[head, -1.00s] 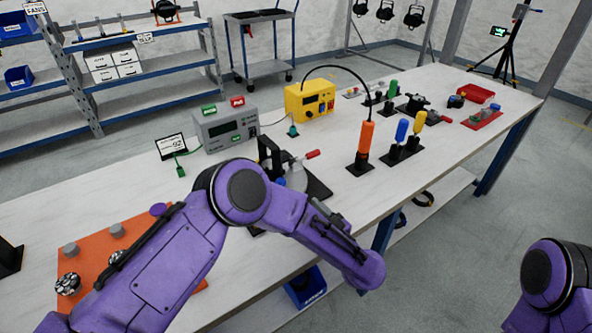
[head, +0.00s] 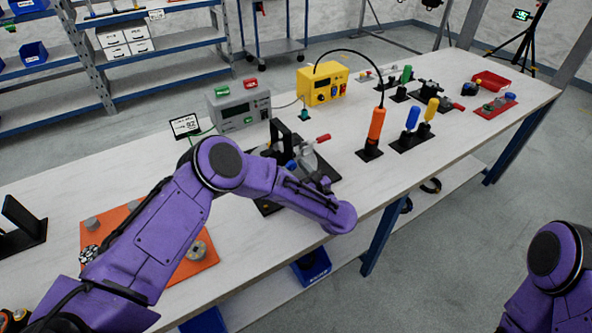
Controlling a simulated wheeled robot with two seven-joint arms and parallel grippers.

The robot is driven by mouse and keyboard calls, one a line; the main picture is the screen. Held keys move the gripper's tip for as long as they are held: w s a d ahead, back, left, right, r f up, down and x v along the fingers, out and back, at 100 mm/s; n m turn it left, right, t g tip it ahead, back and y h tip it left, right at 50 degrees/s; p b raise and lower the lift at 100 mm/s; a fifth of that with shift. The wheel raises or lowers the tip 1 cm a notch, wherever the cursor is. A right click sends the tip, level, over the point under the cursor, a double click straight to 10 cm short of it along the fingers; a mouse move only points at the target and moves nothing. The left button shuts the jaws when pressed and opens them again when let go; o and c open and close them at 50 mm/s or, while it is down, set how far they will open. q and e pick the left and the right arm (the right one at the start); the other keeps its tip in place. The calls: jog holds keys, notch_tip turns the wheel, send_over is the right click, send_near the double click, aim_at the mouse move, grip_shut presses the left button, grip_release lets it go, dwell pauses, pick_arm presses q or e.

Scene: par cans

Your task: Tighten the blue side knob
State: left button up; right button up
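A dark fixture (head: 281,137) with a black upright, a grey metal body and a red-tipped lever (head: 322,138) stands on the bench at mid-picture. A small blue knob (head: 291,166) shows low on its side, partly hidden behind my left arm. My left arm crosses in front of the fixture from the left. My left gripper (head: 323,184) shows only as small dark parts by the wrist, just right of and nearer than the fixture. I cannot see its fingers clearly or any contact with the knob. Only purple links of my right arm show at lower right.
A grey meter box (head: 239,114) and a yellow box (head: 322,85) stand behind the fixture. An orange cylinder (head: 376,124) and blue (head: 412,117) and yellow (head: 431,109) handles stand to the right. An orange plate (head: 128,217) with knobs lies left.

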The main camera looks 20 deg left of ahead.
pick_arm(q)
jog(key=c, duration=0.7)
jog(key=shift+f+m+b, duration=0.1)
jog(key=shift+m+b, duration=0.4)
jog(key=shift+m, duration=0.1)
jog(key=shift+m+b, duration=0.35)
jog(key=shift+m, duration=1.25)
jog(key=o, duration=1.1)
jog(key=shift+c, duration=0.2)
